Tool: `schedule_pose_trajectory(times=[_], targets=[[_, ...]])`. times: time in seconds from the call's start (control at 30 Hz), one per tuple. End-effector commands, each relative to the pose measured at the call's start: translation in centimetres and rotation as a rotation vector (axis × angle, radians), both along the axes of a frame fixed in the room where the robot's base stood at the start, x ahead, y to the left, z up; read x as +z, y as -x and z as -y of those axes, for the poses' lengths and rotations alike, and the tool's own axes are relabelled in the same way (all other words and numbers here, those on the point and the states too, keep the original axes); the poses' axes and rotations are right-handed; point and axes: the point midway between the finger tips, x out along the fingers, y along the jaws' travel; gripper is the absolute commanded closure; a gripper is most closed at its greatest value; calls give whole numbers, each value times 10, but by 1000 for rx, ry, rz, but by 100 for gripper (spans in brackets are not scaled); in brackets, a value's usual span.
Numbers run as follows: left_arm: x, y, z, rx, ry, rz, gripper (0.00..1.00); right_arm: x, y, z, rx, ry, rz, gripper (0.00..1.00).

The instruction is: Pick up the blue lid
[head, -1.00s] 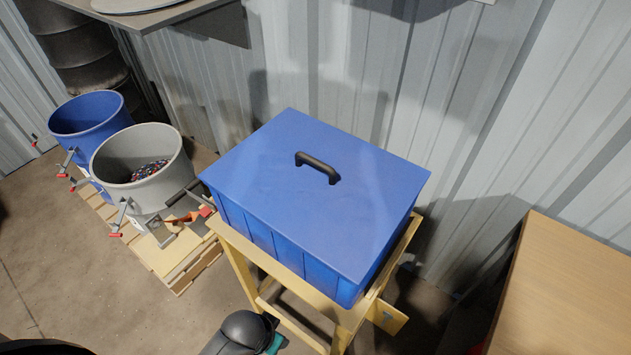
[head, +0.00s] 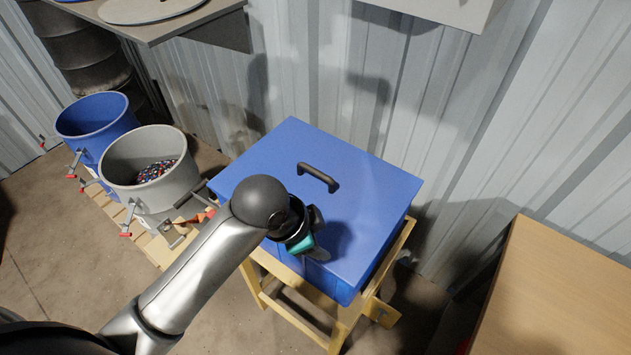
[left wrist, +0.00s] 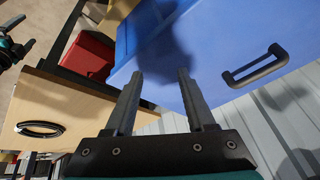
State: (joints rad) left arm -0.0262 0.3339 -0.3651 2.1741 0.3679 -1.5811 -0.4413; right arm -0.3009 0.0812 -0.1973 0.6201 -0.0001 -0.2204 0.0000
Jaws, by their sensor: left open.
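The flat blue lid (head: 372,205) lies closed on top of a blue box (head: 374,266). A black bar handle (head: 318,177) stands up from the lid's middle. In the left wrist view the lid (left wrist: 228,50) fills the upper right, with its handle (left wrist: 257,66) at the right. My left gripper (head: 316,248) is over the lid's near left part, short of the handle, and partly hidden by its own wrist. In the left wrist view its fingers (left wrist: 160,74) are apart with nothing between them. A black and teal part, seemingly of my right arm, shows at that view's left edge.
The box sits on a yellow wooden stand (head: 262,275). A grey bin (head: 150,200) with scraps and a blue bin (head: 82,125) stand at the left. A wooden tabletop (head: 560,300) is at the lower right. A corrugated wall (head: 455,130) rises behind.

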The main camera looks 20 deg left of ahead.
Motion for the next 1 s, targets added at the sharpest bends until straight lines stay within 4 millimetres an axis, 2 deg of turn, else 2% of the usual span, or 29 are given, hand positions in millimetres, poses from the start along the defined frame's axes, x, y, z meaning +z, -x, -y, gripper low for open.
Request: schedule_pose_trajectory(times=[0.03, 0.27, 0.5, 0.7, 0.8, 0.9, 1.0], targets=[[9, -16, 0, -80, -29, 26, 45, 1, 0, 0, 0, 0, 0, 0], [44, -63, -6, -428, -165, 83, 45, 2, -1, 0, 0, 0, 1, 0], [91, -106, -35, -704, -314, 107, 45, 4, -1, 0, 1, 0, 1, 0], [124, -127, -60, -837, -394, 107, 45, 5, -1, -1, 2, -1, 1, 0], [134, -131, -67, -871, -411, 105, 45, 5, -1, -1, 3, -1, 1, 0], [137, -134, -70, -888, -420, 103, 45, 5, -1, -1, 3, -1, 1, 0], [127, -136, -70, -894, -420, 99, 45, 4, -1, -1, 3, -1, 2, 0]])
